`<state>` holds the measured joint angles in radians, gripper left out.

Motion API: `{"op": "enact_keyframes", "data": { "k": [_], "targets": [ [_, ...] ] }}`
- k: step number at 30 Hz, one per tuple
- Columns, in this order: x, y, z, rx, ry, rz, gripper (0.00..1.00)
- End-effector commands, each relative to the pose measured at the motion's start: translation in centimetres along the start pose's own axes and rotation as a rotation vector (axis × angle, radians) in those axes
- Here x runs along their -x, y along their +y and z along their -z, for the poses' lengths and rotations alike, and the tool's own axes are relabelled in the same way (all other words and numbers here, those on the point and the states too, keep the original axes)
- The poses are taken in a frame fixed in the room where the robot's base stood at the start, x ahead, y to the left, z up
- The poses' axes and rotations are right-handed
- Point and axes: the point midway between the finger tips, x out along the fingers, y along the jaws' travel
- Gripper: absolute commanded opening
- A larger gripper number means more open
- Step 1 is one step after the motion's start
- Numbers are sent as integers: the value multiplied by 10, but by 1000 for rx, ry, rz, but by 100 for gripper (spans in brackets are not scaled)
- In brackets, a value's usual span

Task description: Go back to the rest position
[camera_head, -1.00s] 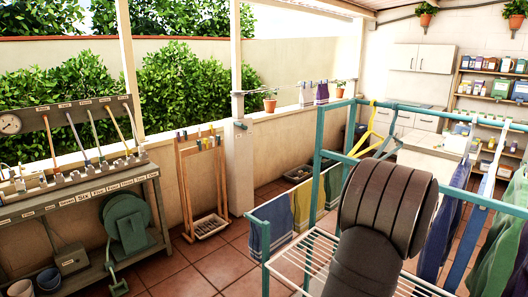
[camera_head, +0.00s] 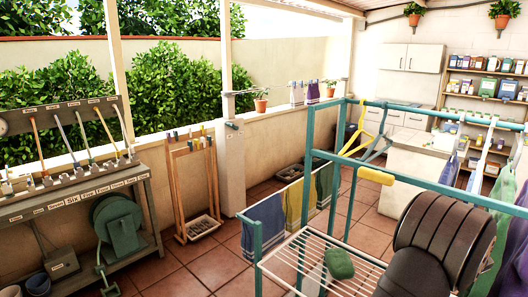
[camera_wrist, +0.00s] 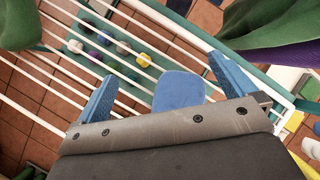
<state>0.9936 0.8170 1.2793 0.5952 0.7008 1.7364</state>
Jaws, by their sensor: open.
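My gripper (camera_wrist: 162,68) shows in the wrist view as two blue fingers set well apart. It is open above the white bars of the drying rack. A blue rounded pad (camera_wrist: 180,92) lies between the fingers in that view; I cannot tell whether it is held or part of my gripper. In the head view my dark ridged arm stands at the lower right, and the gripper itself is hidden there. The teal-framed drying rack (camera_head: 256,250) fills the front right.
A green cloth-like item (camera_head: 339,263) lies on the rack's wire shelf. A yellow item (camera_head: 376,176) sits at a teal rail. Towels (camera_head: 263,228) and hangers (camera_head: 364,130) hang on the frame. Dark clothes hang near my arm.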

Motion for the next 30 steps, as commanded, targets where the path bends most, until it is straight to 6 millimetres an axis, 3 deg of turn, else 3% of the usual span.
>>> {"op": "enact_keyframes", "data": {
  "k": [12, 30],
  "targets": [
    [6, -65, 57, -63, 10, 38, 100],
    [23, -142, 147, -151, 25, 92, 100]
  ]
}}
